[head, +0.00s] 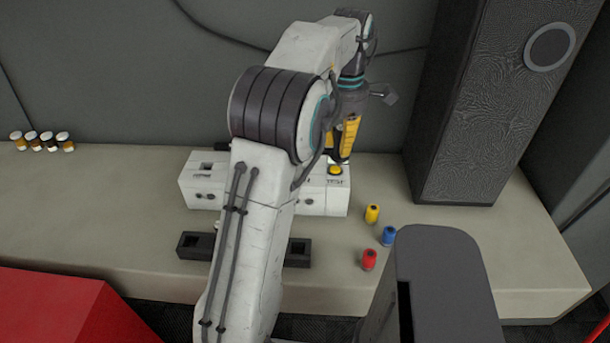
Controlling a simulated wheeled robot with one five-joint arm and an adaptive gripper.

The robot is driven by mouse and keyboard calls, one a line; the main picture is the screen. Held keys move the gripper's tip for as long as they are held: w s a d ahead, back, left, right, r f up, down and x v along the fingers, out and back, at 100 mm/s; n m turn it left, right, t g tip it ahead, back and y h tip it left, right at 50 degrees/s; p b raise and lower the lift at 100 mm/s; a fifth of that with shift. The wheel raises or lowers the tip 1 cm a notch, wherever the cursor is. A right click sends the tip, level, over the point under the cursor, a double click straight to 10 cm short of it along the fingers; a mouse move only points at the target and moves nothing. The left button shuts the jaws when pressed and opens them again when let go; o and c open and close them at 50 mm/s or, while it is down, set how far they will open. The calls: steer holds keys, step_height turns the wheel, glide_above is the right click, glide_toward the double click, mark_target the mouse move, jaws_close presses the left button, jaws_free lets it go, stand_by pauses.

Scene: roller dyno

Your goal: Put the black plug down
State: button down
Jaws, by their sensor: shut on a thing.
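My gripper (346,138), with yellow fingers, is at the end of my raised arm. It points down above the right end of a white box and is shut. The black plug cannot be made out clearly; the fingers and my arm cover the place between the jaws, and only a dark tip shows low at the fingers. The white box (203,180) has a yellow button (335,170) on top at its right end. A dark holder (190,246) with square recesses lies in front of the box. My arm hides the middle of both.
A yellow (372,214), a blue (389,236) and a red (369,259) small cylinder stand on the bench (120,215) at right. Several brown-and-white pieces (42,141) stand far left. A tall dark speaker-like cabinet (480,110) rises at right. The bench's left part is clear.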

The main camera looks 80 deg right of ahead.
steer(key=shift+w+d, duration=0.1)
steer(key=shift+w, duration=0.1)
steer(key=shift+w+d+f+p, duration=0.75)
steer(key=shift+w+d+f, duration=0.6)
steer(key=shift+f, duration=0.5)
steer(key=shift+w+d+f+p, duration=0.7)
steer(key=shift+w+d+f, duration=0.35)
steer(key=shift+w+f, duration=0.65)
steer(key=shift+w+d+f+p, duration=0.75)
steer(key=shift+w+d+f, duration=0.5)
steer(key=shift+f, duration=0.7)
steer(key=shift+f, duration=0.35)
steer(key=c, duration=1.1)
jaws_free()
steer(key=shift+r, duration=0.15)
step_height(320, 180, up, 12)
steer(key=shift+a+r, duration=0.1)
steer(key=shift+r, duration=0.15)
steer(key=shift+w, duration=0.1)
